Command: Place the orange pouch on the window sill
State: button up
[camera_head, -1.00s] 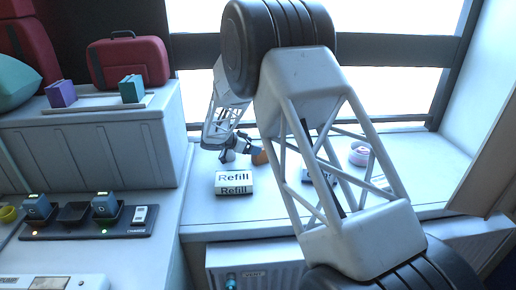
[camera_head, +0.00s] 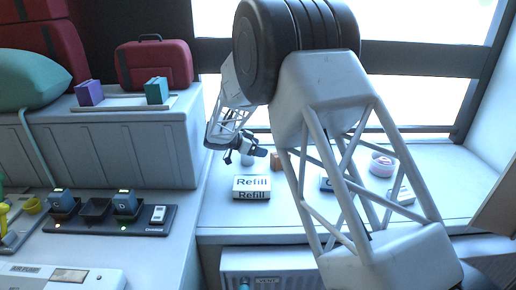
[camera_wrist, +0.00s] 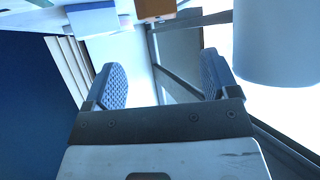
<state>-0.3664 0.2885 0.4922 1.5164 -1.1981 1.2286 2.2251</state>
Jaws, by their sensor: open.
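A small orange-brown item (camera_head: 276,161), likely the orange pouch, sits on the window sill (camera_head: 225,215), partly hidden behind my arm in the head view. An orange-brown block shape (camera_wrist: 156,8) also shows at the top edge of the wrist view. My gripper (camera_head: 245,152) is over the sill, left of the orange item and behind the Refill box. In the wrist view my gripper (camera_wrist: 161,72) has its two fingers wide apart with nothing between them. The orange item is beyond the fingertips, apart from them.
A white Refill box (camera_head: 252,187) stands on the sill in front of my gripper. A pale cylinder (camera_wrist: 277,40) is close beside the right finger. A pink-and-white round item (camera_head: 382,165) is farther right on the sill. The window frame (camera_head: 425,58) rises behind.

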dwell(0.4)
jog(key=s+d+r+n+g+y, duration=0.1)
jog(key=s+d+r+n+y, duration=0.1)
jog(key=s+d+r, duration=0.5)
jog(key=s+d+r+n+g+y, duration=0.1)
jog(key=s+d+r+n, duration=0.15)
jog(key=s, duration=0.85)
jog(key=s+d+r+n+g+y, duration=0.2)
jog(key=s+d+r, duration=0.4)
jog(key=s, duration=0.4)
jog(key=s+d+n+t+y, duration=0.1)
jog(key=s+n+y, duration=0.5)
jog(key=s, duration=2.3)
jog(key=shift+s+d+f+n+t, duration=0.25)
jog(key=shift+d+f+n+t, duration=0.05)
jog(key=shift+f+n+t, duration=0.1)
